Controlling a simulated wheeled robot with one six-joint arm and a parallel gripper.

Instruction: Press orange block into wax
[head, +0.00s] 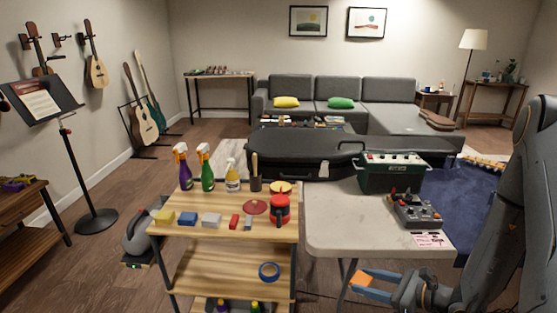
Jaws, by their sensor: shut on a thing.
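The orange block (362,279) is at the lower right of the head view, held in the blue-grey fingers of my gripper (372,285). My gripper is shut on it, in front of and below the white table's near edge, apart from the shelf cart. A shallow round tin with a yellow face (280,187) lies at the back right of the cart top; it looks like the wax. A flat dark red disc (255,207), perhaps its lid, lies in front of it to the left.
The wooden cart (215,232) also holds spray bottles (207,168), a red canister (280,210) close to the tin, and several coloured blocks (188,218) along its front. The white table (340,220) carries a green amplifier (392,171) and a grey pedal device (416,211).

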